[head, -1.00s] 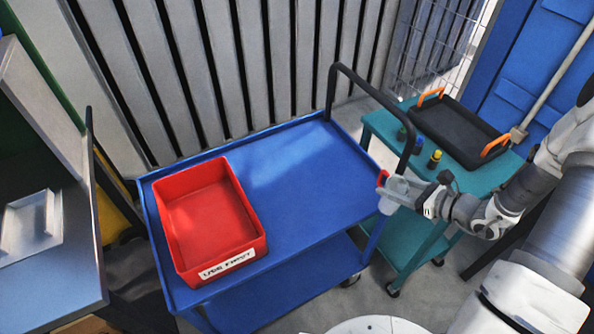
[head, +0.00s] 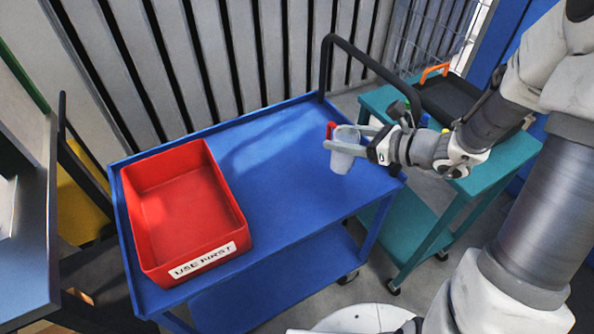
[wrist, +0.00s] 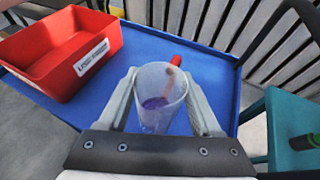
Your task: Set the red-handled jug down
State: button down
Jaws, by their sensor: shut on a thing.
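The red-handled jug (head: 344,152) is a pale translucent cup with a red handle on its far side. In the wrist view the jug (wrist: 158,95) sits between both fingers, looks upright and shows something purple inside low down. My gripper (head: 350,143) is shut on it. The jug is over the right part of the blue cart's top (head: 280,165) and seems held above it; the exact gap cannot be told. The red bin (head: 190,215), labelled "USE FIRST", stands on the cart's left side, apart from the jug.
The cart's black handle (head: 365,60) rises at its right end. A teal cart (head: 510,155) with a black orange-handled tray (head: 450,98) and small bottles stands to the right. The blue top between bin and jug is clear. A grey bench (head: 30,240) is at left.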

jog(key=s+a+b, duration=0.7)
jog(key=a+b, duration=0.1)
jog(key=shift+w+d+f+b, duration=0.2)
jog(key=shift+w+f+b, duration=0.5)
jog(key=shift+w+f, duration=1.25)
jog(key=shift+w+d+f+b, duration=0.25)
jog(key=shift+w+f+b, duration=0.45)
jog(key=shift+w+f, duration=1.2)
jog(key=shift+w+d+f+b, duration=0.2)
jog(key=shift+w+f+b, duration=0.5)
jog(key=shift+w+f, duration=1.25)
jog(key=shift+f, duration=0.2)
jog(key=shift+c, duration=0.4)
grip_release()
jog(key=shift+r, duration=0.1)
